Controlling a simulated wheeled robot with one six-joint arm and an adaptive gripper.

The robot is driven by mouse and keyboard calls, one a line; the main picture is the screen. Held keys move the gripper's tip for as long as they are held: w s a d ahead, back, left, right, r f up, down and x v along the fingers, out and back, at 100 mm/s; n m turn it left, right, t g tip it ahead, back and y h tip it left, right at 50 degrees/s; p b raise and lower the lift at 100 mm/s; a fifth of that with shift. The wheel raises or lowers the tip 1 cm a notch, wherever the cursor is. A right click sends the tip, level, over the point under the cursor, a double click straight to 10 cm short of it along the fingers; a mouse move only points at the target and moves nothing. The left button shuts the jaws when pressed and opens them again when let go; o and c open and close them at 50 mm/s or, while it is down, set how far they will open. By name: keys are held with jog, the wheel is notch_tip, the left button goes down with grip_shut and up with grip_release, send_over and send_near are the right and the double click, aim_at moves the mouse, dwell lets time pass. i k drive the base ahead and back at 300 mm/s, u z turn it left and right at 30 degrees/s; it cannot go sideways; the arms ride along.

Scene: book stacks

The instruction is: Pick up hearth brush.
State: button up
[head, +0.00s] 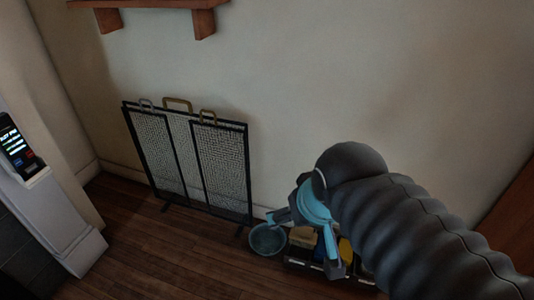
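My gripper (304,243) is at the end of my dark ribbed arm, right of centre in the head view. Yellow and other coloured items (302,236) show in the box, partly hidden by my gripper and arm. I cannot make out a hearth brush among them.
A black mesh fire screen (190,160) leans near the wall. A wooden shelf (150,5) is above. A device with a lit screen (14,143) is at left. The wooden floor (165,255) is clear.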

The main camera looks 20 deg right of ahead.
aim_at(306, 235)
jog(key=z, duration=3.85)
jog(key=k, duration=0.65)
jog(key=u, duration=1.65)
